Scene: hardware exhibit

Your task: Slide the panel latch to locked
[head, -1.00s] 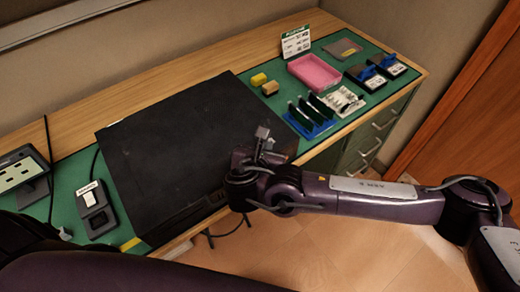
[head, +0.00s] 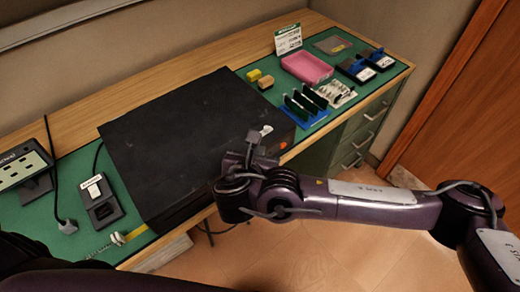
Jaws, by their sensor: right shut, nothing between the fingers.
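A large black panel (head: 185,145) lies on the green-topped workbench. Near its right front corner is a small pale metal piece (head: 266,129), which looks like the latch, though its setting is too small to tell. A small orange piece (head: 283,145) shows at the panel's edge beside it. My right gripper (head: 254,137) is shut and empty, over that corner, just left of the pale piece. I cannot tell whether they touch. My left gripper is out of view; only part of my dark arm shows at the lower left.
A pink tray (head: 306,67), a blue rack (head: 306,112) and black-and-blue devices (head: 366,65) stand at the right. A switch box (head: 100,203), a power strip (head: 20,169) and a loose cable plug (head: 68,227) are at the left.

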